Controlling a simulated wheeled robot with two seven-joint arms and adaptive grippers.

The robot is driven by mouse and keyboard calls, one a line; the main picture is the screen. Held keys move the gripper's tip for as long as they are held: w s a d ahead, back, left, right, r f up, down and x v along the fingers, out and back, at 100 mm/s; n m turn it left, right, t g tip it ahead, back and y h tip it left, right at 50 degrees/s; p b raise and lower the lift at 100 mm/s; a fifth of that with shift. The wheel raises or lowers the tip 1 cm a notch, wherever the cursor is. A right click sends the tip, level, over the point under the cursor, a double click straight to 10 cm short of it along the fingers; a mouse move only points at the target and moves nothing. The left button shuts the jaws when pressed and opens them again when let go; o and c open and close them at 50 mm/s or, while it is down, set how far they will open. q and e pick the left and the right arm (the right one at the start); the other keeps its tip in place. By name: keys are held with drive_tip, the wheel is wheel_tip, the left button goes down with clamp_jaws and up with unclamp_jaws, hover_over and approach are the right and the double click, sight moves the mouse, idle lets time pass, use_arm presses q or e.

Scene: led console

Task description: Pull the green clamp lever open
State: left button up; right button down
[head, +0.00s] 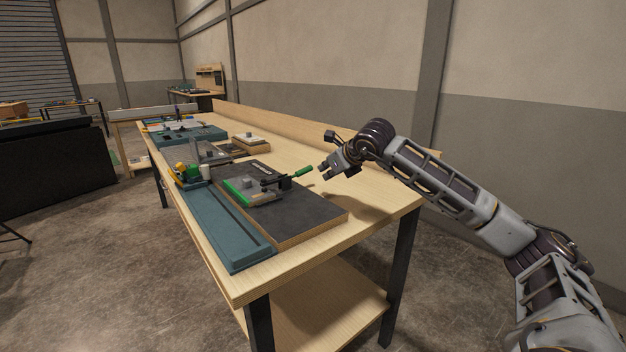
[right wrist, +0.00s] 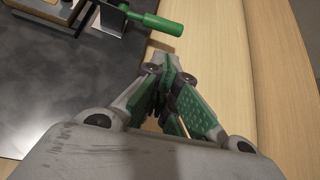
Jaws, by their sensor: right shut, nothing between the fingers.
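In the right wrist view the green handle (right wrist: 163,24) lies beyond my fingertips, a little to the left. My right gripper (head: 323,172) is just right of the handle's end, over the table. In the right wrist view its green-padded fingers (right wrist: 170,75) meet at the tips, shut and empty, apart from the handle. My left gripper is not in view.
The dark board (head: 315,214) lies on the wooden workbench (head: 375,208). A wooden ledge (head: 290,122) backs the bench. More fixtures stand farther along.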

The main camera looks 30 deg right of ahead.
sight(301, 173)
drive_tip(key=shift+w+f, duration=0.1)
drive_tip(key=shift+x, duration=3.85)
drive_tip(key=shift+w+f+b, duration=0.3)
drive_tip(key=shift+w+f, duration=0.1)
drive_tip(key=shift+w, duration=0.15)
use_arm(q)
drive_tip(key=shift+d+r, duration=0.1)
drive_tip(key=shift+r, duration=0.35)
use_arm(e)
drive_tip(key=shift+w+f, duration=0.2)
drive_tip(key=shift+w, duration=0.1)
drive_tip(key=shift+d, duration=0.15)
